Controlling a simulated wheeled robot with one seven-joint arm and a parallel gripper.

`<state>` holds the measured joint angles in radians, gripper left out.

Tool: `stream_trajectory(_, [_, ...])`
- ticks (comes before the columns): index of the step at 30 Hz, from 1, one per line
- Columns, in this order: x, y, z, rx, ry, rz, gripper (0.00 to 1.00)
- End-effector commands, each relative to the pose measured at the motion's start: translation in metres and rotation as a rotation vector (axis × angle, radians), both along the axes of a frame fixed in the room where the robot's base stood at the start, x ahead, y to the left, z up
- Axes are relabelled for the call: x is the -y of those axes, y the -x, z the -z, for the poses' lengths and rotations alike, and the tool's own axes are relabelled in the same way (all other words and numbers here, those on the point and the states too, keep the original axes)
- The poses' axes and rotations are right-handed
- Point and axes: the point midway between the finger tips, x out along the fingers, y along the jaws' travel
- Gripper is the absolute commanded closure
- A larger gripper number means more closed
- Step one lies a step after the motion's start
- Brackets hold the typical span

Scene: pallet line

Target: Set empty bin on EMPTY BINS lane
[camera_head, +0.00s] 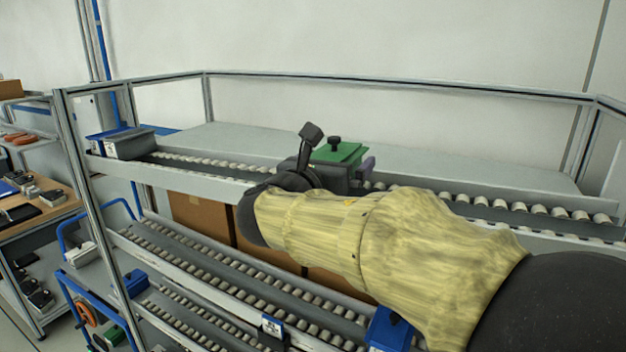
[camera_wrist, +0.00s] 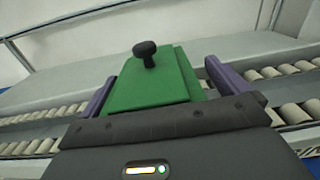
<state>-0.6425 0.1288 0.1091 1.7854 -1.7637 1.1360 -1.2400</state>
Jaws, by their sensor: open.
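A green box-shaped bin (camera_head: 345,153) with a black knob on its top stands at the top roller lane (camera_head: 205,163). It also shows in the wrist view (camera_wrist: 155,90), upright, with its lower part hidden by my gripper. My gripper (camera_wrist: 160,84) is open, with one purple finger on each side of the green bin. Whether the fingers touch it, I cannot tell. In the head view my gripper (camera_head: 345,170) is partly hidden behind my arm. Which lane is marked EMPTY BINS cannot be read; a small label (camera_head: 271,326) is on a lower lane's edge.
A grey and blue bin (camera_head: 130,143) sits at the top lane's left end. A blue bin (camera_head: 388,333) is low at the rack front. A metal rail (camera_head: 330,78) runs behind the top level.

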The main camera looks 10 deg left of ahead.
Motion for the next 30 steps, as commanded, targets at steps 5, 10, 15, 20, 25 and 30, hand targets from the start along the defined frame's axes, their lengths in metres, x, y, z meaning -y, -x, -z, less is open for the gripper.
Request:
stream_trajectory(5, [-0.010,0.023,0.013,-0.015,0.001,-0.004,0.00])
stream_trajectory(10, [-0.021,0.055,0.011,-0.009,-0.001,-0.005,0.00])
stream_trajectory(15, [-0.032,0.088,0.008,-0.005,-0.001,-0.005,0.00])
stream_trajectory(20, [-0.042,0.118,0.006,-0.002,-0.002,-0.005,0.00])
stream_trajectory(25, [-0.052,0.147,0.004,0.001,-0.003,-0.003,0.00])
stream_trajectory(30, [-0.056,0.161,0.002,0.001,-0.002,-0.001,0.00])
